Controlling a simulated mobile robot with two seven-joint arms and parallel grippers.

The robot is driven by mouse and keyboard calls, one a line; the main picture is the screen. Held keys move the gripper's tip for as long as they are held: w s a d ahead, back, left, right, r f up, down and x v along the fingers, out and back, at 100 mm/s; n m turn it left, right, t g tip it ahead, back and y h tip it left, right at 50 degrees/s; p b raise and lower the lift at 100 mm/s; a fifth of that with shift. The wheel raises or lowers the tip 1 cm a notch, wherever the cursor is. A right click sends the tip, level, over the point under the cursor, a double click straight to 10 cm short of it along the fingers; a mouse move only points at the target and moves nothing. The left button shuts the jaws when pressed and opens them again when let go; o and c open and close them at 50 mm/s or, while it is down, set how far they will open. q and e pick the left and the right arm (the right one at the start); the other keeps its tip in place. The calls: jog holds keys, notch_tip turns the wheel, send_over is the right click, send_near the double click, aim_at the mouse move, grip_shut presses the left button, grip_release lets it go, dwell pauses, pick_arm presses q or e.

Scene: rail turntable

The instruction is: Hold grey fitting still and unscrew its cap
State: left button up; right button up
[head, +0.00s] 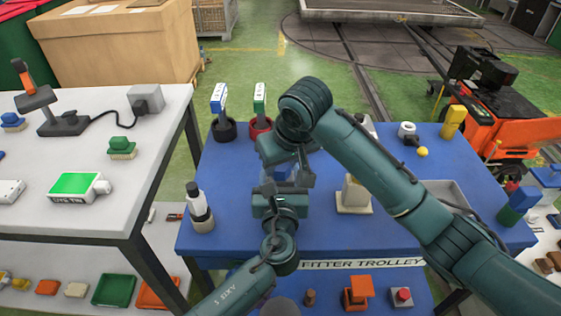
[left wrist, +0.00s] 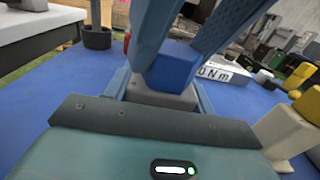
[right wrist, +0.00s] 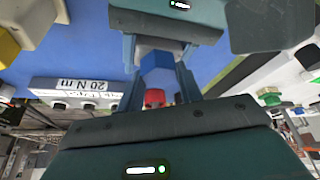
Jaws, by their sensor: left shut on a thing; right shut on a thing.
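The grey fitting (left wrist: 160,99) is in the jaws of my left gripper (head: 279,189), above the blue trolley top. Its blue cap (left wrist: 172,70) sits on it and shows in the right wrist view (right wrist: 157,62) between the fingers of my right gripper (right wrist: 158,85). My left gripper is shut on the grey fitting from the near side. My right gripper is shut on the blue cap from the opposite side. In the head view the grippers and arm hide most of the fitting; a bit of blue shows between them. I cannot tell whether the cap has turned.
A white table (head: 100,215) stands at left.

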jog(key=shift+n, duration=0.3)
jog(key=n+y, duration=0.1)
jog(key=n, duration=0.1)
jog(key=shift+w+d+n+g, duration=0.1)
jog(key=shift+n+g, duration=0.2)
jog(key=shift+g, duration=0.1)
jog(key=n+g, duration=0.1)
jog(key=n, duration=0.2)
jog(key=shift+y, duration=0.4)
jog(key=shift+n, duration=0.5)
jog(key=n, duration=0.2)
jog(key=n+g, duration=0.1)
jog(key=shift+w+n+g+y, duration=0.15)
jog(key=shift+n+g+y, duration=0.15)
jog(key=shift+n, duration=0.1)
jog(key=shift+n+g, duration=0.3)
jog(key=shift+n, duration=0.5)
